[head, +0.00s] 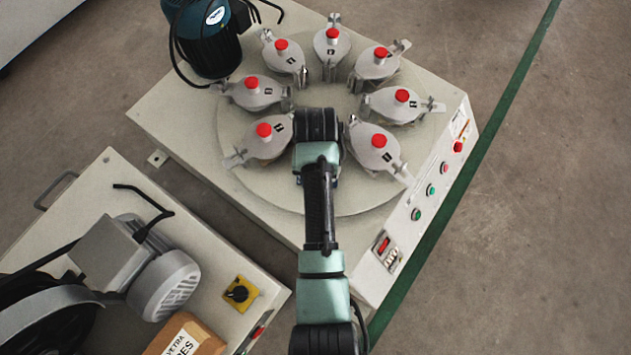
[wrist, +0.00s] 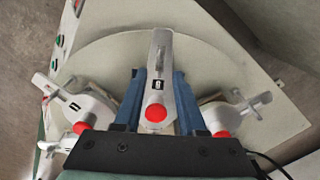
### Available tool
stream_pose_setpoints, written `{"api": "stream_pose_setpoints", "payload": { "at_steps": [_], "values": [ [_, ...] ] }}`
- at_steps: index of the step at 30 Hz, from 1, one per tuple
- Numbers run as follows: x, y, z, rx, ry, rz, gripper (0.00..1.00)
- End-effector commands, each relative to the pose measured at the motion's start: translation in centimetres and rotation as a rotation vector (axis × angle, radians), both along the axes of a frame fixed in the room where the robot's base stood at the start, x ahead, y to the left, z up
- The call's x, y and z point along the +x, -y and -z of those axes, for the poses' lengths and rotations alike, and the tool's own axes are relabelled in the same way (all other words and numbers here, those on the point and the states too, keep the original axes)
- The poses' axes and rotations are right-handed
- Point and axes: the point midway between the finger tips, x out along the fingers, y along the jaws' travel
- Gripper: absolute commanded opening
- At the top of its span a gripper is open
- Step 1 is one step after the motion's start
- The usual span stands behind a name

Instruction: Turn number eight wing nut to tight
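In the wrist view, a grey metal clamp (wrist: 161,40) with a red knob (wrist: 155,113) and a small dark number label (wrist: 157,85) lies straight ahead. The number is too small to read. A small wing nut (wrist: 160,52) appears towards its far, outer end; its exact turn cannot be told. My gripper (wrist: 159,76) is open, with one blue finger on each side of this clamp. The fingertips fall short of the wing nut in the picture, and contact cannot be judged. In the head view, my arm hides this clamp and my gripper.
Several similar red-knobbed clamps (head: 378,147) ring the round plate (head: 355,204), with neighbours close on both sides. A dark motor (head: 207,38) stands at the back left. Buttons (head: 430,189) line the machine's right edge. A second machine (head: 100,188) stands at lower left.

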Motion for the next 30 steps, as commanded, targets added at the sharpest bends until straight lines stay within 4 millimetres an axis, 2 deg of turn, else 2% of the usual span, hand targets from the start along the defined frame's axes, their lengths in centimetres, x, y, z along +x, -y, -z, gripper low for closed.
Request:
{"api": "stream_pose_setpoints", "payload": {
  "at_steps": [1,6,17,18,20,24,30],
  "values": [
    [-0.1,0.0,1.3,0.0,-0.002,0.0,0.4],
    [0.0,0.0,3.0,0.0,0.0,0.0,0.4],
    [0.0,0.0,3.4,0.0,0.001,0.0,0.4],
    [0.0,0.0,3.4,0.0,0.001,0.0,0.38],
    [0.0,0.0,3.3,0.0,0.001,0.0,0.27],
    [0.0,0.0,3.3,0.0,0.001,0.0,0.02],
    [0.0,0.0,3.3,0.0,0.001,0.0,0.0]
  ]
}}
